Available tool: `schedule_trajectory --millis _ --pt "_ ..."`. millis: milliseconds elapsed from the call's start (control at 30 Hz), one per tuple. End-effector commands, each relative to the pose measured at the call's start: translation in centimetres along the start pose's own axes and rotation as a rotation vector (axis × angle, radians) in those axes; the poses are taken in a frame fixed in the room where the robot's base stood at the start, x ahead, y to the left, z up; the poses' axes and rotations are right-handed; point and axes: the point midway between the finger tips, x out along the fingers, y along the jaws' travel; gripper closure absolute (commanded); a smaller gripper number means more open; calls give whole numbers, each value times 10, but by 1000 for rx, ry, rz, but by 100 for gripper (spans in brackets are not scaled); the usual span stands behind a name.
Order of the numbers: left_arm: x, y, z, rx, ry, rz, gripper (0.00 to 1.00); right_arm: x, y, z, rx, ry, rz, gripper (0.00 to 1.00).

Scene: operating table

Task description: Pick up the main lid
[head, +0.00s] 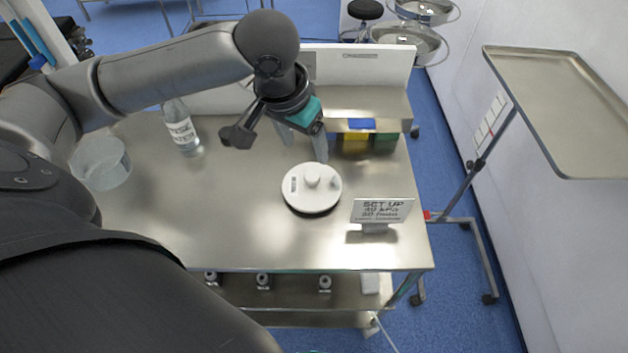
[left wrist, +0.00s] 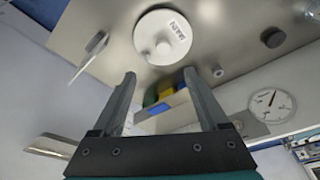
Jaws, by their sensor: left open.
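The main lid (head: 312,201) is a white round disc with a raised centre knob and a dark label, lying flat on the steel table (head: 230,230). In the left wrist view the lid (left wrist: 150,30) is beyond my fingertips, with "MAIN" readable on its label. My left gripper (head: 304,148) is open and empty, above the table and just behind the lid in the head view. Its two fingers also show spread apart in the left wrist view (left wrist: 160,78). The lid is apart from both fingers. My right gripper is not in view.
A small lettered sign (head: 382,210) stands close to the lid's right. Yellow (head: 355,145) and green (head: 385,146) boxes sit at the back right. A bottle (head: 181,128) and a clear bowl (head: 100,165) stand at left. The table front is clear.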

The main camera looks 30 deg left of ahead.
Motion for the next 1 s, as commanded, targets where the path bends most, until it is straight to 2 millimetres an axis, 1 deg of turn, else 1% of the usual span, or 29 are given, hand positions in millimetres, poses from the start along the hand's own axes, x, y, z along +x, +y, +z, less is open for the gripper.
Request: schedule_trajectory --millis 33,100,200,300,567,700,833,900,1000 --pt "16 0 2 -1 -5 1 23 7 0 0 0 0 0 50" --pt "32 0 2 -1 -4 1 23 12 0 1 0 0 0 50" --pt "52 0 2 0 -3 1 23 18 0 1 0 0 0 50" --pt "67 0 1 0 -1 1 23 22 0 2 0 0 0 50" --pt "85 -2 1 1 0 -1 23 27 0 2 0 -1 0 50" --pt "107 -7 3 0 -2 -1 23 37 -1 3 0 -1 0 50" --pt "124 -8 3 2 0 0 23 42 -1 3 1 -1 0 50" --pt "128 -7 2 3 1 1 23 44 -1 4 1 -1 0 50" --pt "130 -7 2 3 2 1 23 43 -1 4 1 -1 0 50"
